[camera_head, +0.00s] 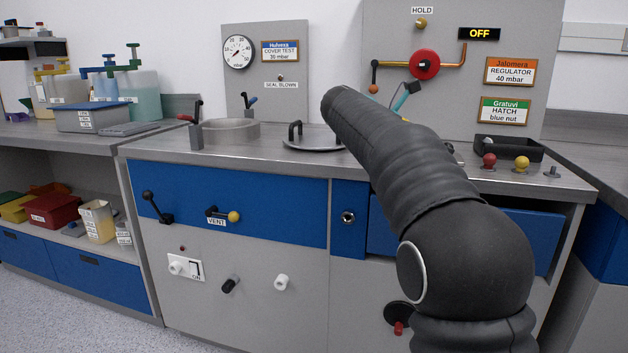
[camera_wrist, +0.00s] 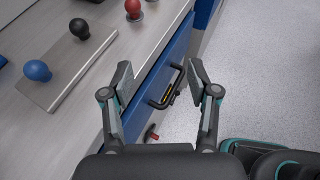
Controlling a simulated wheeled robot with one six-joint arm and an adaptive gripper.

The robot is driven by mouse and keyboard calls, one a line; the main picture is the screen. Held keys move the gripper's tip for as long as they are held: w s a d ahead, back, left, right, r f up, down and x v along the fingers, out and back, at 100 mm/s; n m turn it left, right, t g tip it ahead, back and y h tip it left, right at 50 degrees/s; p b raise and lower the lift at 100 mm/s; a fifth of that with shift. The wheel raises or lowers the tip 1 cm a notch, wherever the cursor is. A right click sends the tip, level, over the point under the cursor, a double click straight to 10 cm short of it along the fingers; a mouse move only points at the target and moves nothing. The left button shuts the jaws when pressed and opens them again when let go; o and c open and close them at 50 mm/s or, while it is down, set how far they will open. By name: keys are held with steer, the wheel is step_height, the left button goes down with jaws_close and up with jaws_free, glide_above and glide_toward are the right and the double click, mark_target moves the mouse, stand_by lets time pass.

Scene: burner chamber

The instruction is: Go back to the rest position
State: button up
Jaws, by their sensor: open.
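My gripper (camera_wrist: 158,80) is open and empty in the wrist view, its two fingers apart over the front edge of the counter. A black drawer handle (camera_wrist: 165,92) on a blue front shows between and beyond the fingers; I cannot tell that anything touches it. In the head view my black arm rises from the lower right and bends toward the counter. My gripper is mostly hidden behind it there; a small teal and black part shows beyond the arm.
The counter carries a round basin (camera_head: 231,132), a flat lid with a handle (camera_head: 313,142) and a black tray (camera_head: 508,149). Ball-topped levers in blue (camera_wrist: 37,70), black (camera_wrist: 79,28) and red (camera_wrist: 133,8) stand near my gripper. Open floor (camera_wrist: 250,90) lies at the right.

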steer(key=s+a+f+m+t+y, duration=0.1)
steer(key=s+a+f+m+y, duration=0.2)
steer(key=s+f+m, duration=0.4)
steer(key=s+a+f+m+t+y, duration=0.1)
steer(key=s+a+f+m+y, duration=0.2)
steer(key=s+f, duration=0.7)
steer(key=s+a+f+m+y, duration=0.3)
steer(key=s+f+m+y, duration=0.4)
steer(key=s, duration=1.2)
steer(key=shift+f+m+t, duration=0.4)
steer(key=shift+f+m, duration=0.55)
steer(key=shift+m, duration=0.85)
